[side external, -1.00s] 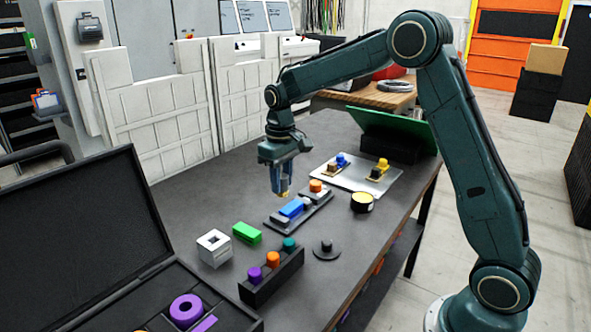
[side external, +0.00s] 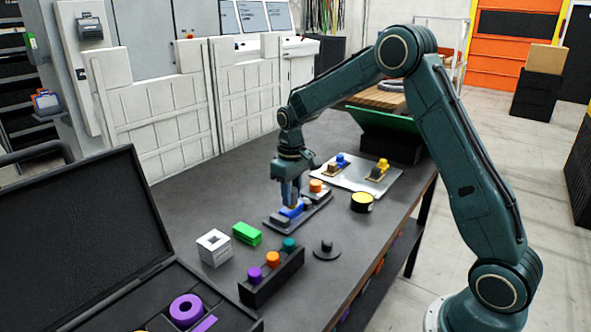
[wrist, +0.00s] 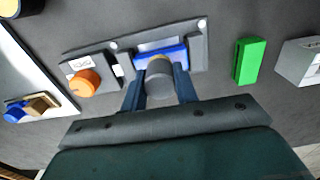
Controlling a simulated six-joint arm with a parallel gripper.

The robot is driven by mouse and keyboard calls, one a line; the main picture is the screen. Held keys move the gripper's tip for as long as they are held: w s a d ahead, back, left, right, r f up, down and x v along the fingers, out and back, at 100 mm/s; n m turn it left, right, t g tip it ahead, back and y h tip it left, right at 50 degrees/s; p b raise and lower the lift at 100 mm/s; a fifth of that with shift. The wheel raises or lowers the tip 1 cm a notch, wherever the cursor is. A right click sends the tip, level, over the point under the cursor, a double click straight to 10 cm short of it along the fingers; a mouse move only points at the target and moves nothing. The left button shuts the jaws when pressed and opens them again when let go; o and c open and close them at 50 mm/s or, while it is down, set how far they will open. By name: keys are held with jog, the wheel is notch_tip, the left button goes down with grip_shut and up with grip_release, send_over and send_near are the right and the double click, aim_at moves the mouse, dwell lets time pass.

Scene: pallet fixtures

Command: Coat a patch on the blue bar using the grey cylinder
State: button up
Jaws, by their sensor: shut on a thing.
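The blue bar (side external: 284,212) lies in a dark grey fixture (side external: 272,226) on the table; in the wrist view the bar (wrist: 148,53) shows just beyond my fingertips. My gripper (side external: 291,201) is shut on the grey cylinder (wrist: 160,88), which sits between the two blue fingers in the wrist view. My fingers hide part of the bar in the side view.
An orange knob (side external: 316,186) stands at the fixture's far end. A green block (side external: 247,233), a white box (side external: 210,250), a black rack (side external: 270,285) with coloured knobs, a black disc (side external: 327,251) and a yellow-topped tin (side external: 362,203) stand around. A pale tray (side external: 355,186) lies behind.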

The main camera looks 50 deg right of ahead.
jog(key=shift+d, duration=1.65)
jog(key=shift+a, duration=3.5)
jog(key=shift+a+r, duration=0.15)
jog(key=shift+r, duration=0.05)
notch_tip(320, 180, up, 8)
jog(key=shift+f, duration=0.15)
